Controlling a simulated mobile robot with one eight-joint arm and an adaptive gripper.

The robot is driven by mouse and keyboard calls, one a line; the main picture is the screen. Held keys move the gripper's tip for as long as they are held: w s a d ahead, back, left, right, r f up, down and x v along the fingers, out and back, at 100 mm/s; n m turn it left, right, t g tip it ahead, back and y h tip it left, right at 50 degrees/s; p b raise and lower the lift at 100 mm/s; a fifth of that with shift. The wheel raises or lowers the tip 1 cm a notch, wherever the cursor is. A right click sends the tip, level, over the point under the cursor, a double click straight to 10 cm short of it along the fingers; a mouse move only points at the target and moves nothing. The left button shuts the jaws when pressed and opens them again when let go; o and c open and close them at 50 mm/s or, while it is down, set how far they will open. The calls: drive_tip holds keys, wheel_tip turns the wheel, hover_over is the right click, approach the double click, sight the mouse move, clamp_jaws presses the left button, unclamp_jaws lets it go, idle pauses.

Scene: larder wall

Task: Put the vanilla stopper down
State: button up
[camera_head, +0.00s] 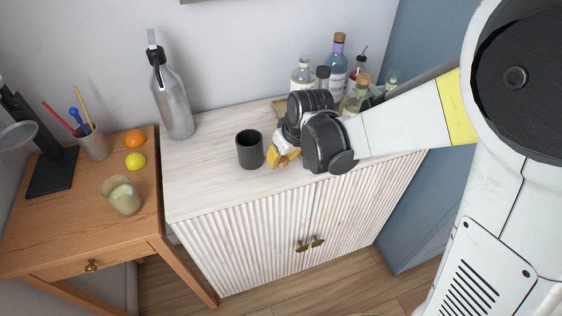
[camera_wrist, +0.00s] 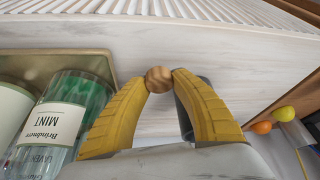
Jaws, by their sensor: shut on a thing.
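My gripper (camera_head: 279,160) is low over the pale cabinet top (camera_head: 210,180), to the right of the dark grey cup (camera_head: 250,149). In the wrist view its yellow fingers (camera_wrist: 159,82) are shut on a small round wooden stopper (camera_wrist: 158,77). The stopper sits between the fingertips with the whitish wood surface beyond it. Whether it touches that surface I cannot tell. In the head view the stopper cannot be made out behind the fingers. Nothing on it marks it as the vanilla one.
A tray (camera_wrist: 100,58) holds bottles, among them a mint-labelled bottle (camera_wrist: 62,125) close to the fingers. More bottles (camera_head: 337,69) stand behind my arm. A steel siphon (camera_head: 175,105) stands at the back left. The cabinet top's front left is clear.

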drive_tip(key=shift+f, duration=0.7)
drive_tip(key=shift+f, duration=0.15)
drive_tip(key=o, duration=0.8)
